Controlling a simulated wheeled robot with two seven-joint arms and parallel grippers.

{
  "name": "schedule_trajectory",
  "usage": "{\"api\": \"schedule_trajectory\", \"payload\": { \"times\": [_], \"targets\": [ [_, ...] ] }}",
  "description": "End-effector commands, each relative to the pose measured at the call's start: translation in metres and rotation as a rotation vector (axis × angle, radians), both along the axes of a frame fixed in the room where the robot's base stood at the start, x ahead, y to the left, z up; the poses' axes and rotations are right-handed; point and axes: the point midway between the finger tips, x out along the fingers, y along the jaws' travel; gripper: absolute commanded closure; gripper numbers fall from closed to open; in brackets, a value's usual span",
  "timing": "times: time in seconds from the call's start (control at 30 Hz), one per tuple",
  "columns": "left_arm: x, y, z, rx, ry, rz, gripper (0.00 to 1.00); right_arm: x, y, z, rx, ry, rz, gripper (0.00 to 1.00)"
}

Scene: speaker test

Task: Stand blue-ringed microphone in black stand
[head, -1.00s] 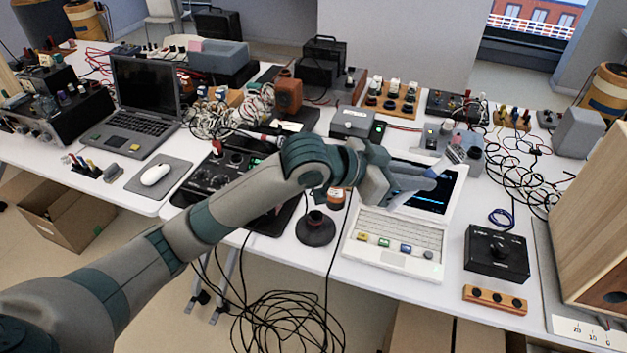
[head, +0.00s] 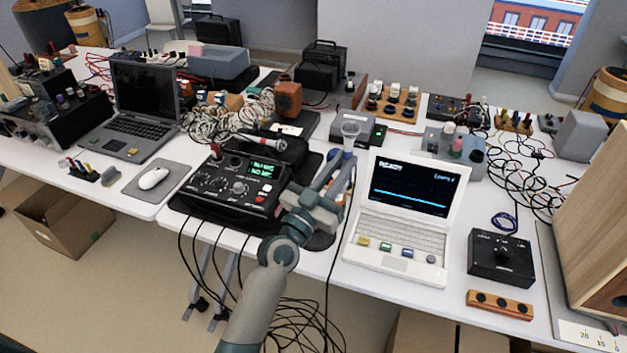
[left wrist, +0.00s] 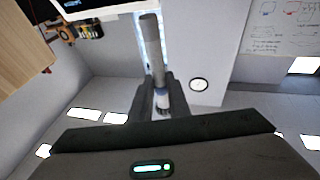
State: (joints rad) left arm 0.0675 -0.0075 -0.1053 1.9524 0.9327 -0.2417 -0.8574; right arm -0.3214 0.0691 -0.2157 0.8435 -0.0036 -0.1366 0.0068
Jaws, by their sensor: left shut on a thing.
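My left gripper (head: 336,174) is shut on the blue-ringed microphone (head: 349,130), whose silvery head points up and whose handle is partly hidden by the fingers. In the left wrist view the microphone's grey shaft (left wrist: 151,48) runs out from between the fingers (left wrist: 160,98), with a white and blue part near the fingertips. The black stand (head: 321,241) is on the table's front part, mostly hidden behind my left gripper and wrist; only part of its round base shows. I cannot tell whether the microphone touches it. My right gripper is not in view.
A black mixer (head: 240,185) is just left of my left gripper, and a white laptop (head: 398,245) is just right. Another microphone (head: 262,141) with a reddish ring lies behind the mixer. Cables hang off the table's front edge.

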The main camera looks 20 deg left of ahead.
Motion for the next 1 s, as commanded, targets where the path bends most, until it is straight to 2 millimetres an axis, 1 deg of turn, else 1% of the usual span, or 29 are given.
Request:
{"api": "schedule_trajectory", "payload": {
  "times": [0.03,0.2,0.3,0.43,0.6,1.0],
  "targets": [
    [-0.002,0.008,-0.008,-0.003,-0.009,0.034,1.00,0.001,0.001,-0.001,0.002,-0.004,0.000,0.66],
    [-0.007,0.033,-0.027,-0.008,-0.050,0.148,1.00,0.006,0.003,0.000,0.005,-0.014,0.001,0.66],
    [-0.010,0.046,-0.036,-0.012,-0.070,0.206,1.00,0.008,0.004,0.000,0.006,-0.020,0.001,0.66],
    [-0.014,0.057,-0.043,-0.014,-0.087,0.255,1.00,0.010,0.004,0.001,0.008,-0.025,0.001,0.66],
    [-0.016,0.061,-0.046,-0.015,-0.095,0.276,1.00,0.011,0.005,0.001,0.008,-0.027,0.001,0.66],
    [-0.016,0.061,-0.046,-0.015,-0.095,0.274,1.00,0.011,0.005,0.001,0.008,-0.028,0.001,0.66]
  ]
}}
